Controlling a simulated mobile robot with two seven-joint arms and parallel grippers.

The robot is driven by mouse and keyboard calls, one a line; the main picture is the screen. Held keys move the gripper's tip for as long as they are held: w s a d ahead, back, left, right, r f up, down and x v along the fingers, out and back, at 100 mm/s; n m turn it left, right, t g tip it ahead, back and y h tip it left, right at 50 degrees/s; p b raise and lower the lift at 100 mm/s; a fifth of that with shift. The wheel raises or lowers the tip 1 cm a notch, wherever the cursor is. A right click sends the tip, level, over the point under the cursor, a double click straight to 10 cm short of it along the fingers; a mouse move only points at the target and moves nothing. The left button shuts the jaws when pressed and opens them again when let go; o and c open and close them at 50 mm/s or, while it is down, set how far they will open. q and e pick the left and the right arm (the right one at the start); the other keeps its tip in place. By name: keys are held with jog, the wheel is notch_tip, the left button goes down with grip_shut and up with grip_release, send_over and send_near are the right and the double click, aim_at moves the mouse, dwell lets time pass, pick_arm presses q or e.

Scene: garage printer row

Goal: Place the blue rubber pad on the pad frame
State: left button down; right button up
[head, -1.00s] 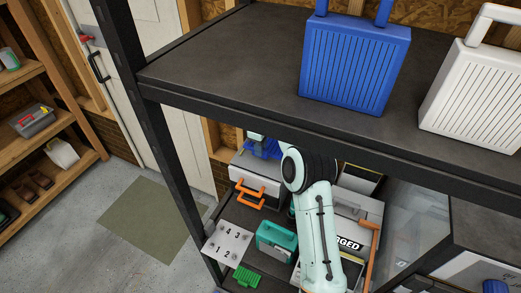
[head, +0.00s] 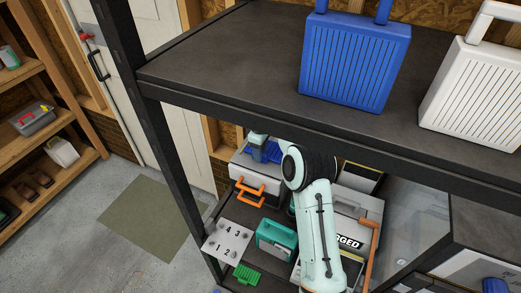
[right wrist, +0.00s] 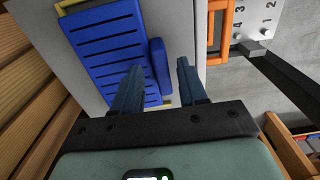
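The blue rubber pad (right wrist: 105,50) is a slotted blue slab with a raised blue grip along one side. In the right wrist view it lies over a light grey surface. Yellow edges, apparently the pad frame (right wrist: 67,5), show at its corners; the pad covers most of the rest. My right gripper (right wrist: 159,66) is open, its two dark blue fingers on either side of the grip, with a gap on each side. In the head view the pad (head: 270,152) is a small blue patch beside my right gripper (head: 258,148), partly hidden under the upper shelf. My left gripper is out of view.
An orange handle (head: 250,192) sits on the front of the grey-white unit. A numbered plate (head: 229,240), teal case (head: 277,240) and green block (head: 247,274) are on the lower shelf. The upper shelf's dark front beam (head: 300,117) hangs over the arm.

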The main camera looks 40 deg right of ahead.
jog(key=shift+r, duration=0.15)
notch_tip(320, 180, up, 13)
dwell(0.6)
dwell(0.6)
